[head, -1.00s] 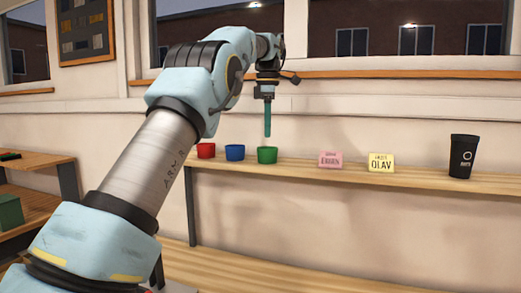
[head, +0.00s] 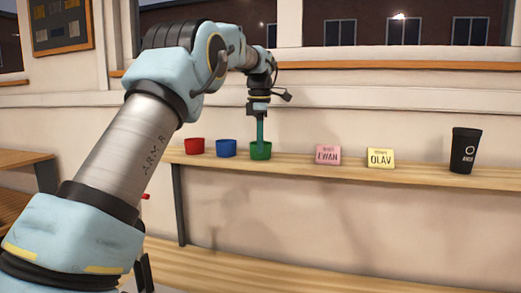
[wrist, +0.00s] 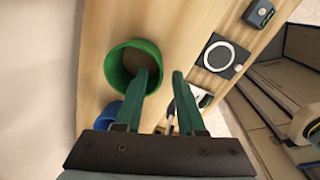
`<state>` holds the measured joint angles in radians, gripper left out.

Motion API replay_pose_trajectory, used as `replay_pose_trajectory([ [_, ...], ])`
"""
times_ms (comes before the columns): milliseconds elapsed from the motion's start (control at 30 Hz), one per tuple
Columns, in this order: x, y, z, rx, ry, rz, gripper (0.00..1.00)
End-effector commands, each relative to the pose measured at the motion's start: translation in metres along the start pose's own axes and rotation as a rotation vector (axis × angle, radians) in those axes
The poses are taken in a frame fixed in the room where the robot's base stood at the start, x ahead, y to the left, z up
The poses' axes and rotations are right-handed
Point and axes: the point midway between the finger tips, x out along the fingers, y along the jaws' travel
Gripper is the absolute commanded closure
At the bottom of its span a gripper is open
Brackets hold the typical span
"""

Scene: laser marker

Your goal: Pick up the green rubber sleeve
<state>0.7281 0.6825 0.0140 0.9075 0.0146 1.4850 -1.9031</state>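The green rubber sleeve (head: 260,152) is an open-topped cup shape standing upright on the wooden shelf, rightmost of three coloured sleeves. In the wrist view the sleeve (wrist: 118,68) shows its open mouth, left of the gap between my fingers. My gripper (wrist: 163,71) is open, its two green fingers apart with nothing held between them. The left finger overlaps the sleeve's right rim; the right finger is clear of it. In the head view my gripper (head: 260,135) points down with its fingertips at the sleeve's rim. I cannot tell whether a finger is inside the sleeve or touching it.
A blue sleeve (head: 226,148) and a red sleeve (head: 194,146) stand to the left. A pink card (head: 328,155), a yellow card (head: 380,158) and a black tumbler (head: 466,150) stand to the right. A black square with a white ring (wrist: 220,56) shows in the wrist view.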

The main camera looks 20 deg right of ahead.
Motion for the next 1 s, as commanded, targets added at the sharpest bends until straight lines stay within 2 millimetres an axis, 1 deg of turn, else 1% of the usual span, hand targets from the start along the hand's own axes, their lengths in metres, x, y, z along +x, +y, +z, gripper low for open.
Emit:
replay_pose_trajectory([
  [100,0.015,0.000,0.001,0.000,0.001,-0.003,0.61],
  [200,0.024,0.000,0.001,0.000,0.000,-0.002,0.61],
  [467,0.027,0.000,0.001,0.000,0.000,0.000,0.61],
  [800,0.026,0.000,0.001,0.000,0.000,0.000,1.00],
  [1000,0.026,0.000,0.001,0.000,0.000,0.000,1.00],
])
